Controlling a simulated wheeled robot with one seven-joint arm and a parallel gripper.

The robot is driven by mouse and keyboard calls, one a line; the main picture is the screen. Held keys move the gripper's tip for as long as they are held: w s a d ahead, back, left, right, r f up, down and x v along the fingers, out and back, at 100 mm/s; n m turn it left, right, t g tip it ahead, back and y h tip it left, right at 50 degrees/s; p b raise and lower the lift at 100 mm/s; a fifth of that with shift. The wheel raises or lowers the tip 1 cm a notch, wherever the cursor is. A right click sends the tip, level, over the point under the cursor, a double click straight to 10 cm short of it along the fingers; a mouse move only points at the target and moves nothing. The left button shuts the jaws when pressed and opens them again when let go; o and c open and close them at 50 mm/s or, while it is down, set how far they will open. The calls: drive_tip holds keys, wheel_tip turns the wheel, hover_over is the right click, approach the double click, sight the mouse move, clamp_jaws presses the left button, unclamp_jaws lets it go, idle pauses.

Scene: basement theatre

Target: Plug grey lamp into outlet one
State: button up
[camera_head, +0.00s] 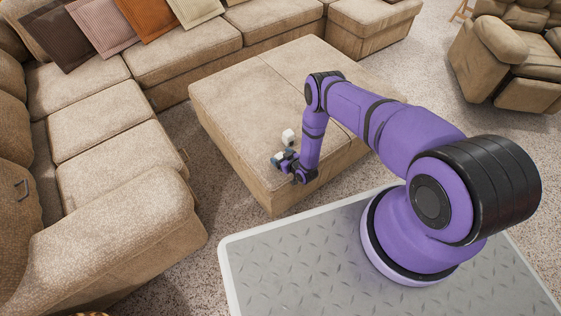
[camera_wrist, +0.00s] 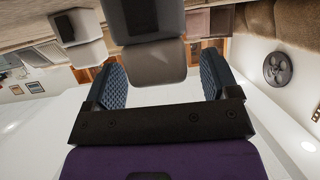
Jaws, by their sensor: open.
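My gripper (camera_head: 283,160) hangs low over the near left part of the ottoman, its fingers spread. In the wrist view my gripper (camera_wrist: 162,64) shows two blue ribbed fingers wide apart. A grey block with a dark end (camera_wrist: 160,66) shows between and beyond them, with gaps on both sides; I cannot tell if it is the grey lamp's plug. A small white block (camera_head: 288,136) is just behind my gripper. A white block (camera_wrist: 78,26) also shows at upper left in the wrist view. I cannot make out a lamp, a cord or a numbered outlet.
The tan ottoman (camera_head: 250,100) lies under my gripper. A tan sectional sofa (camera_head: 105,150) with cushions (camera_head: 148,14) runs along the left and back. A recliner (camera_head: 505,65) stands at the right. Speckled carpet (camera_head: 185,125) shows between them.

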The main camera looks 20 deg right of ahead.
drive_tip(key=shift+w+a+f, duration=0.1)
drive_tip(key=shift+w+f, duration=0.05)
drive_tip(key=shift+w, duration=0.2)
drive_tip(key=c, duration=1)
drive_tip(key=shift+c, duration=0.2)
